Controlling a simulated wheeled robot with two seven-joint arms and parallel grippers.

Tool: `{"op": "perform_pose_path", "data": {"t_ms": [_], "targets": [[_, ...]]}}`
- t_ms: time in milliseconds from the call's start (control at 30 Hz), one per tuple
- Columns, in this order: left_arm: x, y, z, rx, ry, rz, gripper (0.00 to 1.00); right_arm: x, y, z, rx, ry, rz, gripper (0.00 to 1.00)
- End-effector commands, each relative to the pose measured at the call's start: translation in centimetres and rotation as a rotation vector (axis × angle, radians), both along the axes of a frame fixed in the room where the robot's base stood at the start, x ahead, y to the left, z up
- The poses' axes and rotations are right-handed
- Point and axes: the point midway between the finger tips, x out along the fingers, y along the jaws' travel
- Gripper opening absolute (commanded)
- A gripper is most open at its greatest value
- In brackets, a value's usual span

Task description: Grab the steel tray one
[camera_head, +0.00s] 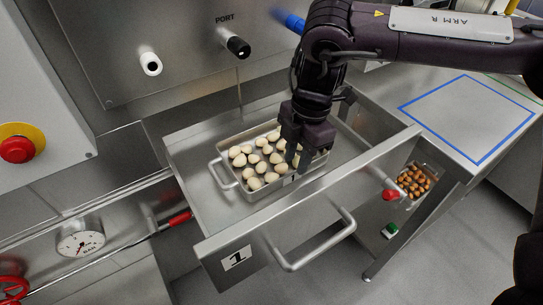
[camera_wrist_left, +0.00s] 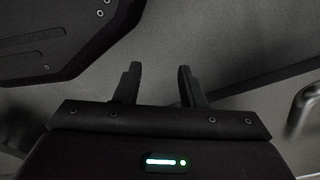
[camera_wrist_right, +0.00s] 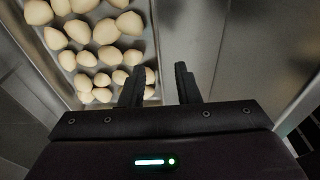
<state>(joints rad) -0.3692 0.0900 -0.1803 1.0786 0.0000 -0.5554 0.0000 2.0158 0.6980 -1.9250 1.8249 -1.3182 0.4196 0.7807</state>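The steel tray (camera_head: 312,167) sits in an open steel drawer and holds many pale round pasta pieces (camera_head: 262,157). A loop handle shows on its left end; its right end is partly hidden by my right gripper. My right gripper (camera_head: 291,160) points down over the tray's right part. In the right wrist view the gripper (camera_wrist_right: 160,85) is open, near the tray's edge (camera_wrist_right: 152,40). One finger overlaps the pasta side; I cannot tell whether anything lies between the fingers. My left gripper (camera_wrist_left: 159,82) is open and empty in its wrist view, away from the tray.
The drawer front (camera_head: 310,199) has a bar handle (camera_head: 315,250) and a label "1". A small container of brown pieces (camera_head: 415,180) is at the right. A blue-outlined square (camera_head: 468,118) on the right counter is empty. A gauge (camera_head: 80,239) and red button (camera_head: 17,150) are at left.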

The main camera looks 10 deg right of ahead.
Motion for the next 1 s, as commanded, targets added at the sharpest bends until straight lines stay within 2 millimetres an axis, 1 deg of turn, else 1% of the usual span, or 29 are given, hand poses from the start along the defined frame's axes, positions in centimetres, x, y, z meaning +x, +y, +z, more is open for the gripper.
{"op": "perform_pose_path", "data": {"t_ms": [200,300,400,567,667,800,1000], "targets": [[0.0,0.0,-0.1,0.0,0.0,0.0,0.36,-0.2,0.3,-3.4,-0.002,0.002,0.002,0.29],[0.1,0.0,0.0,0.0,-0.001,0.0,0.36,-0.2,0.5,-4.4,-0.002,0.002,0.0,0.29],[0.1,0.0,0.0,0.0,-0.001,0.0,0.36,-0.2,0.5,-4.7,-0.001,0.001,0.0,0.29],[0.1,0.0,0.0,0.0,-0.001,0.0,0.36,-0.2,0.5,-4.7,-0.001,0.0,0.0,0.29],[0.1,0.0,0.0,0.0,-0.001,0.0,0.36,-0.2,0.5,-4.7,-0.001,0.0,0.0,0.19],[0.1,0.0,0.0,0.0,-0.001,0.0,0.36,-0.2,0.5,-4.7,-0.001,0.0,0.0,0.0],[0.1,0.0,0.0,0.0,-0.001,0.0,0.36,-0.2,0.5,-4.7,-0.001,0.0,0.0,0.0]]}}
